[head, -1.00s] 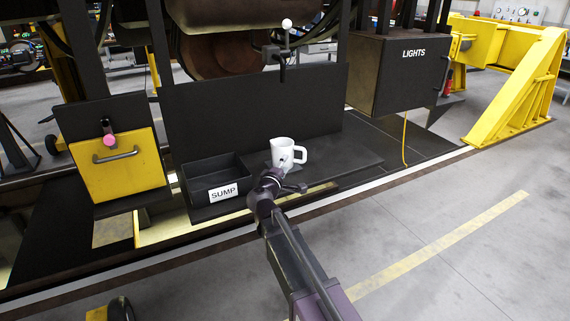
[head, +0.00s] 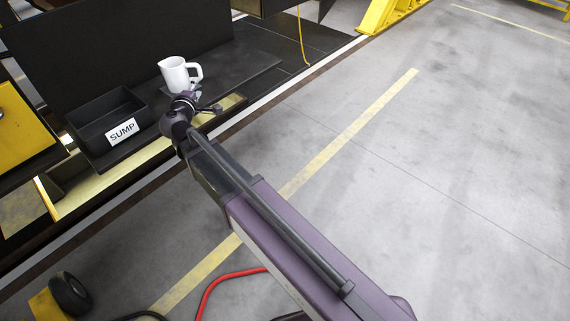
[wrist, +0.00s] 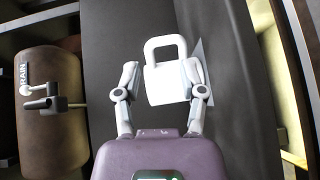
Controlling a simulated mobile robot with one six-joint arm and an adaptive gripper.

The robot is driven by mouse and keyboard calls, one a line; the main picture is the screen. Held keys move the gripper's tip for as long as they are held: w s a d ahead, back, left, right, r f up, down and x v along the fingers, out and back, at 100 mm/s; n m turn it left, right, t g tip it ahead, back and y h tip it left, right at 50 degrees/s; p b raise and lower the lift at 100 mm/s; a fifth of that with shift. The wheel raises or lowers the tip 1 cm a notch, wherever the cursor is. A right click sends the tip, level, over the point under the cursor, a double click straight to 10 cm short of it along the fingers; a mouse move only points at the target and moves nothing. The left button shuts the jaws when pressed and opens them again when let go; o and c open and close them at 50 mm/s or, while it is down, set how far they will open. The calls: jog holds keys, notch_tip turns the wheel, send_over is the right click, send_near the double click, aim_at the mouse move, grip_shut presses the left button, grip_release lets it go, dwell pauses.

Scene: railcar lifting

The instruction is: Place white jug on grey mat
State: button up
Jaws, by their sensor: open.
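The white jug (head: 174,75) stands upright on the dark shelf, right of the bin marked SUMP. In the wrist view, the jug (wrist: 166,88) lies between the two fingers of my gripper (wrist: 161,68), its handle pointing up in the picture. My gripper is open; a gap shows between the left finger and the jug, and the right finger overlaps the jug's right edge. In the head view, my gripper (head: 206,98) is just in front of the jug's base. A lighter grey flat piece (wrist: 199,50), perhaps the grey mat, shows beside the jug; most of it is hidden.
The open black SUMP bin (head: 82,113) stands left of the jug, with a dark upright panel (head: 110,45) behind. The shelf (head: 240,73) is clear to the jug's right. In the wrist view, a brown cylinder with a valve (wrist: 52,100) is at left.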

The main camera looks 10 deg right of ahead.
jog(key=s+d+f+m+g+h, duration=0.1)
jog(key=s+d+f+m+g, duration=0.35)
jog(key=d, duration=0.55)
jog(key=s+d+f+m+g, duration=0.4)
jog(key=s+d+f+g, duration=0.15)
jog(key=d, duration=0.35)
jog(key=s+d+f+m+g+y, duration=0.2)
jog(key=s+f+g+y, duration=0.1)
jog(key=s, duration=0.4)
jog(key=s+d+f+m+g+y, duration=0.2)
jog(key=s+f+g+y, duration=0.1)
jog(key=s, duration=0.5)
jog(key=shift+s+d+f+m+y, duration=0.25)
jog(key=shift+f+m+y, duration=0.1)
jog(key=shift+f, duration=0.1)
